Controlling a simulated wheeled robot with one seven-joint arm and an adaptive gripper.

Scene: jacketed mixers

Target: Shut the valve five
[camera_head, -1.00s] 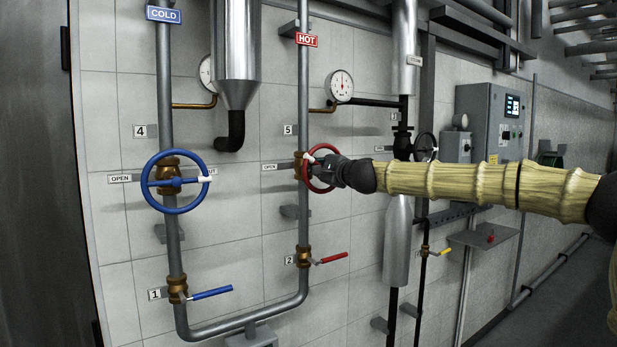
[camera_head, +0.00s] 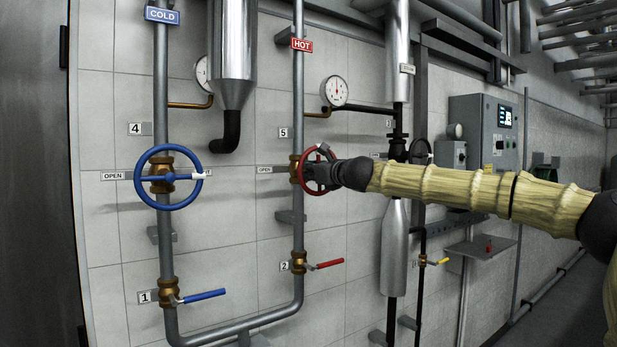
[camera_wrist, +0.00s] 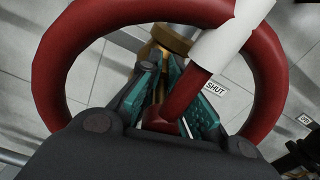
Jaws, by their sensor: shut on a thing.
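Valve five is a red handwheel (camera_head: 304,170) on the hot pipe, beside the 5 plate (camera_head: 284,132). In the wrist view its red rim (camera_wrist: 47,75) arches around my gripper's fingers. My gripper (camera_wrist: 172,98) reaches inside the wheel and is shut on its red spoke near the middle, teal pads on both sides. A white sleeve (camera_wrist: 220,45) marks the spoke and rim at upper right. A SHUT label (camera_wrist: 215,88) shows on the wall just below the sleeve. In the head view my gripper (camera_head: 325,174) covers the wheel's right part. An OPEN label (camera_head: 265,170) is left of the wheel.
A blue handwheel (camera_head: 148,178) is on the cold pipe to the left. Below are a blue lever (camera_head: 204,296) and a red lever (camera_head: 330,263). A gauge (camera_head: 336,91) is above right, and a silver cylinder (camera_head: 395,250) stands behind my arm.

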